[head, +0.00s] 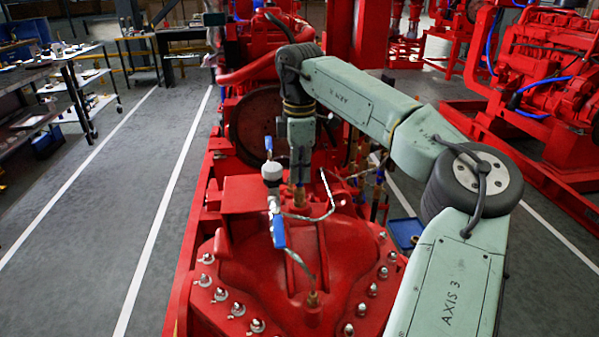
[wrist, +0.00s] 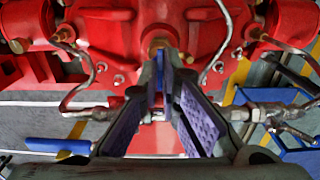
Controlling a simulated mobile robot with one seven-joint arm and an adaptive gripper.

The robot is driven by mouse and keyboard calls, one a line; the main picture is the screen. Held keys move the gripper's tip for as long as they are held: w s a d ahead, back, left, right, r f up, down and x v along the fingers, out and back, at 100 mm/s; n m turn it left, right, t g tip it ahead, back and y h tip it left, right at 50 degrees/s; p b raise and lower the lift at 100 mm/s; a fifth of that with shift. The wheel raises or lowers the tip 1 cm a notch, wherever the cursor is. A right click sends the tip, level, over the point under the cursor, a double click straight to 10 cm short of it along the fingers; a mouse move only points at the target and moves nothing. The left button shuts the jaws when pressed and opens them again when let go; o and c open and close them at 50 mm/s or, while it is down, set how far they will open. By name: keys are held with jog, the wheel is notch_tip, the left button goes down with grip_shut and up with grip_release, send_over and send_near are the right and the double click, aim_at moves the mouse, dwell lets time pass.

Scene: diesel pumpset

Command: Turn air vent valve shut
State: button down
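Silver pipe fittings with blue lever handles stand over the red engine cover. In the head view one blue handle (head: 278,232) hangs from a fitting, and another blue handle (head: 268,145) stands upright further back. I cannot tell for sure which is the air vent valve. In the wrist view a blue handle (wrist: 58,146) lies level at the lower left, outside my fingers. My gripper (wrist: 168,72) has purple pads with a gap between them and points at a brass nut (wrist: 160,43). I cannot tell whether the blue strip near the tips is a handle or a pad. In the head view my fingertips are not clear.
The red engine cover (head: 260,275) has rows of silver bolts. Bent metal pipes (head: 325,205) run close to my wrist. A blue box (head: 403,232) is at the right. Other red pumpsets (head: 550,80) stand at the right; the left aisle (head: 110,180) is clear, with workbenches beyond.

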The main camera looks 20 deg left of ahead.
dwell(0.4)
jog(key=c, duration=1.8)
grip_release()
notch_tip(320, 180, up, 12)
